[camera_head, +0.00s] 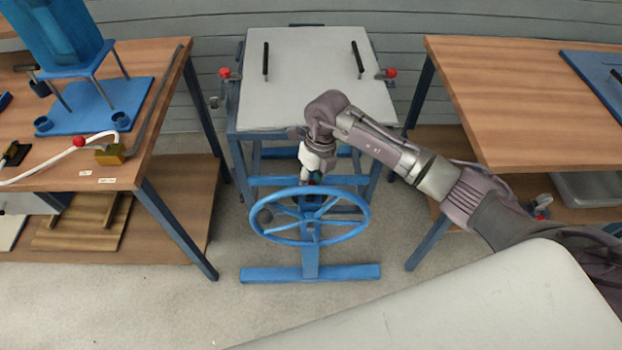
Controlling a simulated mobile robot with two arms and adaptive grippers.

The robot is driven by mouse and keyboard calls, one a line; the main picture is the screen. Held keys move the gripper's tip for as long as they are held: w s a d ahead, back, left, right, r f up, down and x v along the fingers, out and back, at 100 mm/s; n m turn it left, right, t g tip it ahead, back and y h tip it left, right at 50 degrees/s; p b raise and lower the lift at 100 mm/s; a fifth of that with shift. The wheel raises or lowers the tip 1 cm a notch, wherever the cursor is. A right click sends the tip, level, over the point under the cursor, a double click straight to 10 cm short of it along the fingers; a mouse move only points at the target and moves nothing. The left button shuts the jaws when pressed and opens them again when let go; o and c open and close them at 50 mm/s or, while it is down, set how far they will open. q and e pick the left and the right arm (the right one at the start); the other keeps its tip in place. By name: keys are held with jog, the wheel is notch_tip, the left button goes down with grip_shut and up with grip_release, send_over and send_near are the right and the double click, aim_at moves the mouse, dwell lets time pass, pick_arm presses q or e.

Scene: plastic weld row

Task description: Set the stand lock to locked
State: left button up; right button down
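A stand with a light grey top (315,85) and a blue frame is in the middle. A blue handwheel (262,228) is on its near side, above a blue foot bar (340,272). My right gripper (314,178) points down at the wheel's far rim. A small dark green and red part shows at its fingertips; I cannot tell whether it is touched or held. The fingers are too small and hidden to judge. Red knobs sit at the left (225,73) and right (391,73) of the stand top. No part is clearly identifiable as the stand lock. My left gripper is not in view.
A wooden bench (150,150) on the left holds a blue fixture (88,105) and a white hose with a red knob (79,141). Another wooden bench (500,110) stands at the right. The floor left of the handwheel is clear.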

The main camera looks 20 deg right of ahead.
jog(key=shift+f, duration=0.15)
jog(key=c, duration=0.8)
grip_release()
jog(key=shift+f, duration=0.1)
jog(key=shift+r, duration=0.25)
jog(key=r, duration=0.3)
jog(key=d+r, duration=0.1)
jog(key=r, duration=0.3)
jog(key=d+r, duration=0.1)
jog(key=r, duration=0.3)
jog(key=shift+w+d+r, duration=0.1)
jog(key=shift+w+r, duration=0.15)
jog(key=shift+w, duration=0.1)
